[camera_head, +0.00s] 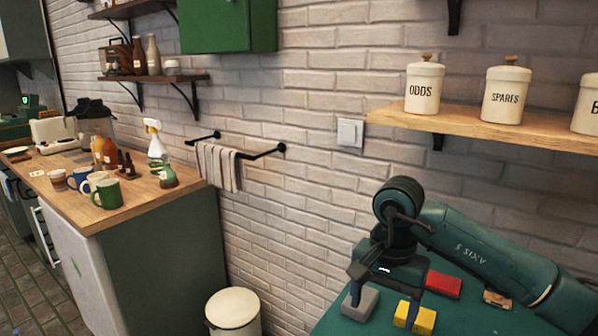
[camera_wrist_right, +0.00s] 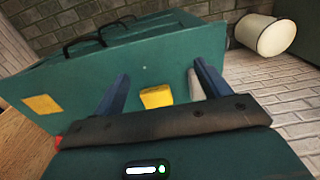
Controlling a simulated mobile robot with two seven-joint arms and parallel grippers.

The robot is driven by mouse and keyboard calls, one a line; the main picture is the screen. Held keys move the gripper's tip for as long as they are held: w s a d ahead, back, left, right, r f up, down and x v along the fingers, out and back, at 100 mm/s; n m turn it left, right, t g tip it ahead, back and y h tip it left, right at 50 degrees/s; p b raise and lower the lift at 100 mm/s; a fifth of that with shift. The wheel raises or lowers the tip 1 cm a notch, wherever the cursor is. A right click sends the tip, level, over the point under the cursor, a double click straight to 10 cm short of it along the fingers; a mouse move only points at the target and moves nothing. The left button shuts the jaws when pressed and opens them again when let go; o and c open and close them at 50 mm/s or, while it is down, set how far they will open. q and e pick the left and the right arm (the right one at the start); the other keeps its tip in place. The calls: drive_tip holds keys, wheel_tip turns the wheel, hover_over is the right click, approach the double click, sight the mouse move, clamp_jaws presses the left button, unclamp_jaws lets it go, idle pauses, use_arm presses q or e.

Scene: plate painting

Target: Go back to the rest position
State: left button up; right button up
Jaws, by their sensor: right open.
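My right gripper (camera_head: 384,303) points down over the green work surface (camera_head: 335,318) at the lower right of the head view. Its two blue fingers stand apart with nothing between them; this gap also shows in the right wrist view (camera_wrist_right: 160,72). A yellow block (camera_head: 414,318) and a grey block (camera_head: 358,302) lie near the fingertips, and a red block (camera_head: 443,285) lies behind to the right. In the right wrist view the yellow block (camera_wrist_right: 156,97) appears beyond the gap, and the grey block is partly hidden by a finger. My left gripper is not in view.
A wooden shelf (camera_head: 470,128) with white canisters hangs above my right arm. A white bin (camera_head: 233,310) stands on the floor left of the green surface. A counter (camera_head: 140,205) with mugs (camera_head: 107,194) and bottles is at the left. A brick wall runs behind.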

drive_tip(key=s+a+f+m+g+y, duration=0.35)
drive_tip(key=s+a+y, duration=0.5)
drive_tip(key=a, duration=0.55)
drive_tip(key=s+a+r+m+t+y+p, duration=0.1)
drive_tip(key=s+a+r+m+t+y, duration=0.15)
drive_tip(key=m+y, duration=0.45)
drive_tip(key=s+a+r+m+t+y, duration=0.1)
drive_tip(key=a+r+m+y, duration=0.25)
drive_tip(key=m+y, duration=0.35)
drive_tip(key=w+d+f+m+t+h, duration=0.2)
drive_tip(key=d+f+m+t+h, duration=0.3)
drive_tip(key=m, duration=0.6)
drive_tip(key=w+d+f+m+t+h, duration=0.1)
drive_tip(key=d+f+m+t+h, duration=0.15)
drive_tip(key=m+t, duration=0.55)
drive_tip(key=w+d+f+m+t+h, duration=0.25)
drive_tip(key=d+m+t+h, duration=0.2)
drive_tip(key=m, duration=0.85)
drive_tip(key=s+d+f+m+g+h, duration=0.3)
drive_tip(key=s+f+m, duration=0.3)
drive_tip(key=f, duration=0.2)
drive_tip(key=s+d+f+m+g+h, duration=0.4)
drive_tip(key=s+d+f+m, duration=0.1)
drive_tip(key=f, duration=0.3)
drive_tip(key=shift+s+d+f+m+p, duration=0.15)
drive_tip(key=shift+s+f+m+p, duration=0.25)
drive_tip(key=shift+s+m, duration=0.45)
